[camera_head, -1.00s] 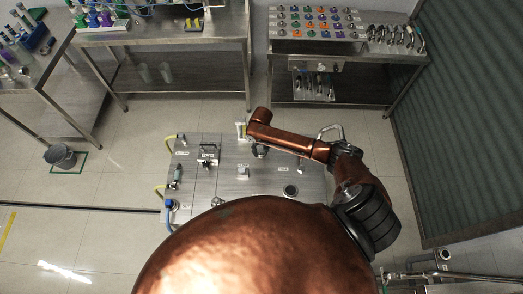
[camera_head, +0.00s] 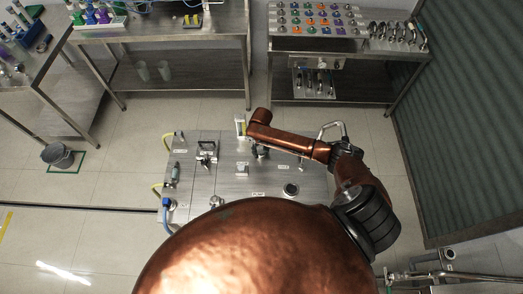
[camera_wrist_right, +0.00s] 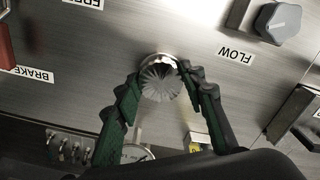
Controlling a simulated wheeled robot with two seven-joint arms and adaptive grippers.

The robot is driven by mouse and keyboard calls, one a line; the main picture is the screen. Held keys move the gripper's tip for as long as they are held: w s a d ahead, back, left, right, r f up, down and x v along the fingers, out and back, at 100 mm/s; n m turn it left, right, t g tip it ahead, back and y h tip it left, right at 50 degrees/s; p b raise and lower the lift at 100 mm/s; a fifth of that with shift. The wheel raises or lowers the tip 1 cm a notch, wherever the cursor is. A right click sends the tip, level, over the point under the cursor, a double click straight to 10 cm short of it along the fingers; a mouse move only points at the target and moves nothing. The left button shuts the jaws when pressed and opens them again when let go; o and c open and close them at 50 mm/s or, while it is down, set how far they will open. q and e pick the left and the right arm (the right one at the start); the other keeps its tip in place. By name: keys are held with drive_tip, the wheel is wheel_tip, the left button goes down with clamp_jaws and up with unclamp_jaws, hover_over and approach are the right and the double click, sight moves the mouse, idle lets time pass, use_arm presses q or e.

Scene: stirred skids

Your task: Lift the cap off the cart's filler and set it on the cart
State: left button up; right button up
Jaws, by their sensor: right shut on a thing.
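The cart (camera_head: 228,183) is a flat metal panel with labels and fittings, in the middle of the head view. The cap (camera_wrist_right: 161,86) is a round, ribbed metal piece in the middle of the right wrist view. My right gripper (camera_wrist_right: 160,76) is shut on it, one dark green-padded finger on each side. A bright metal ring shows just behind the cap; I cannot tell whether the cap is seated or lifted. My left gripper is not in view.
A grey knob (camera_wrist_right: 279,22) stands near the FLOW label in the wrist view. A round dark fitting (camera_head: 291,190) sits on the cart's right side. A handle (camera_head: 207,148) stands at upper left. My copper body hides the cart's near edge.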

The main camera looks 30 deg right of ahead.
drive_tip(key=shift+f, duration=0.5)
drive_tip(key=o, duration=1.4)
wheel_tip(320, 180, up, 7)
drive_tip(key=p, duration=0.8)
drive_tip(key=shift+r, duration=0.1)
